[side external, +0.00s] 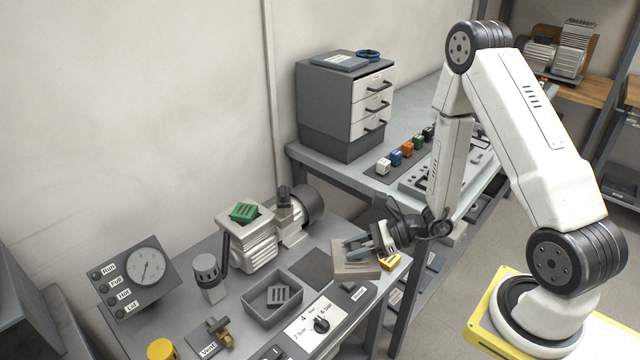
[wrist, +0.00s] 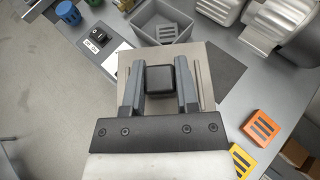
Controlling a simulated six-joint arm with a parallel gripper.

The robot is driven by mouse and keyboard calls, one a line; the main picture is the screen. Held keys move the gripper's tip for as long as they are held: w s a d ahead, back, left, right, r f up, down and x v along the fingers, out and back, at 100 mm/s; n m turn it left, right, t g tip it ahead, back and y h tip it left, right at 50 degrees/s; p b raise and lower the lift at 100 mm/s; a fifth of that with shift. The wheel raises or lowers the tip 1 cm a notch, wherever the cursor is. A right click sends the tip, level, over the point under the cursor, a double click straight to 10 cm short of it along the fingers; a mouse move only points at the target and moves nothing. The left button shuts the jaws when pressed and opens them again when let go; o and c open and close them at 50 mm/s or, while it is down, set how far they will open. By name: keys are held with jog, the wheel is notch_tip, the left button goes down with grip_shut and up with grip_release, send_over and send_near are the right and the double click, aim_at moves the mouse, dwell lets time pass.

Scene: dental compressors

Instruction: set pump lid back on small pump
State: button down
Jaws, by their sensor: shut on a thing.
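The pump lid is a flat beige-grey plate (side external: 357,270) with slots and a black square knob, near the right end of the grey bench. My gripper (side external: 372,243) reaches down to it from the right. In the wrist view the two fingers (wrist: 159,85) are shut on the lid's black knob (wrist: 160,80), with the plate (wrist: 207,82) below them. I cannot tell whether the lid touches the bench. The small pump (side external: 262,252), a pale ribbed body, stands left of the lid near the wall. A green slotted block (side external: 243,212) sits on its top.
A grey bin (side external: 270,311) with a slotted block inside stands between pump and front edge. A dark mat (side external: 312,266) lies left of the lid. Yellow (wrist: 243,160) and orange (wrist: 263,125) blocks lie near the lid. A gauge panel (side external: 133,281) and grey canister (side external: 208,276) stand further left.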

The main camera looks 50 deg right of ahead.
jog(key=shift+w, duration=0.1)
jog(key=w+f, duration=0.3)
jog(key=w, duration=0.1)
jog(key=w+f, duration=0.3)
jog(key=w, duration=0.2)
jog(key=w+f, duration=0.3)
jog(key=w, duration=0.1)
jog(key=shift+w+d+f, duration=0.15)
jog(key=shift+w, duration=0.05)
jog(key=shift+f, duration=0.1)
jog(key=shift+w+f, duration=0.2)
jog(key=shift+f, duration=1.55)
jog(key=shift+f, duration=0.1)
jog(key=shift+c, duration=1.8)
grip_release()
